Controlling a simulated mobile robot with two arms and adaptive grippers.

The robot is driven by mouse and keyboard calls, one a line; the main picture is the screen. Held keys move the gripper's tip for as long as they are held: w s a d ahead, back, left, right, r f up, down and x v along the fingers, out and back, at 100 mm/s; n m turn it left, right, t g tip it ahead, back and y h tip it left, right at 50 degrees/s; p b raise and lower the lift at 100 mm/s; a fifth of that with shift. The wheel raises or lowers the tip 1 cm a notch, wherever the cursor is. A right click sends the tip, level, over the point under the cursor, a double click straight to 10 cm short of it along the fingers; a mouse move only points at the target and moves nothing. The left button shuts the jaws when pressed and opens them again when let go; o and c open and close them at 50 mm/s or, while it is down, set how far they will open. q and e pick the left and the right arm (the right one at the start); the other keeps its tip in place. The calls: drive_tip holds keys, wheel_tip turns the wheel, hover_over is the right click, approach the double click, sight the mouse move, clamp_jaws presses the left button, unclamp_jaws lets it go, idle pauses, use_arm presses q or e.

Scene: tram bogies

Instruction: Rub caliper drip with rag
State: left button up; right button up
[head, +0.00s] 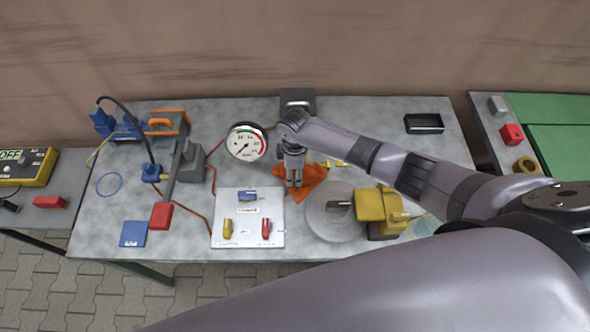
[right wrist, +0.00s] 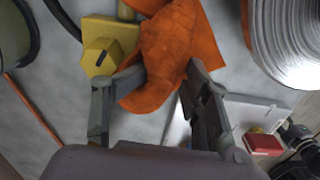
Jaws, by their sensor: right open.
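An orange rag (head: 312,184) lies crumpled on the grey workbench. My right gripper (head: 294,185) points down over its left part. In the right wrist view the open fingers (right wrist: 166,76) stand on either side of a raised fold of the rag (right wrist: 172,50); I cannot tell whether they touch it. A yellow caliper (head: 378,206) stands right of the rag, beside a pale round disc (head: 326,222). A faint greenish wet-looking patch (head: 426,228) lies on the bench right of the caliper, partly hidden by my arm. My left gripper is not in view.
A round gauge (head: 247,143) stands left of my gripper. A white board (head: 246,237) with small coloured parts lies in front. A yellow part (right wrist: 102,52) is close to the left finger. A black tray (head: 424,124) sits at the back right.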

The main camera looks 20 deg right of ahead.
drive_tip(key=shift+o, duration=1.3)
drive_tip(key=shift+w+d+r, duration=0.1)
drive_tip(key=shift+w+d, duration=0.1)
drive_tip(key=shift+o, duration=0.2)
drive_tip(key=shift+d, duration=0.2)
drive_tip(key=shift+f, duration=0.35)
drive_tip(key=shift+r, duration=0.1)
drive_tip(key=shift+c, duration=2.2)
drive_tip(key=shift+s+a, duration=0.1)
drive_tip(key=shift+a, duration=0.1)
drive_tip(key=c, duration=0.3)
